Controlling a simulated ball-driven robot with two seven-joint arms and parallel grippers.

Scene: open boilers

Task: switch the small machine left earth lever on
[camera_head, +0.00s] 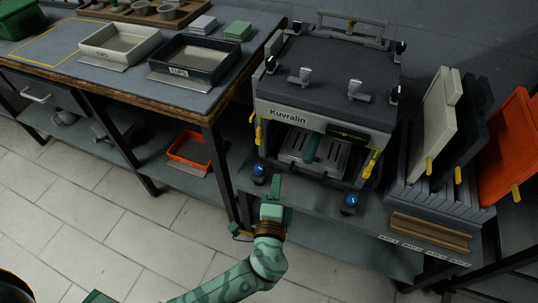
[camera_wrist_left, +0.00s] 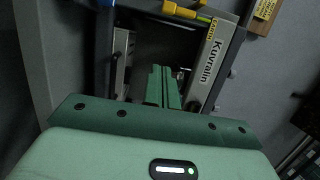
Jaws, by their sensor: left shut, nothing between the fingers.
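The small machine (camera_head: 325,90), dark with a pale front band reading "Kuvralin", stands on the grey bench; its front band also shows in the left wrist view (camera_wrist_left: 208,68), tilted. A yellow lever (camera_head: 258,132) is at its front left edge, and a yellow part (camera_wrist_left: 182,11) shows at the top of the left wrist view. My left gripper (camera_head: 274,188) is shut and empty, in front of and below the machine's left front corner, apart from the yellow lever. Its green fingers (camera_wrist_left: 162,85) point toward the machine in the left wrist view. My right gripper is not in view.
Blue knobs stand at the left (camera_head: 259,173) and right (camera_head: 351,203) of the bench's front. Another yellow lever (camera_head: 371,164) is at the machine's right. A rack (camera_head: 430,205) holds upright panels at right. A table (camera_head: 215,100) with trays stands left. The tiled floor (camera_head: 150,230) is clear in front.

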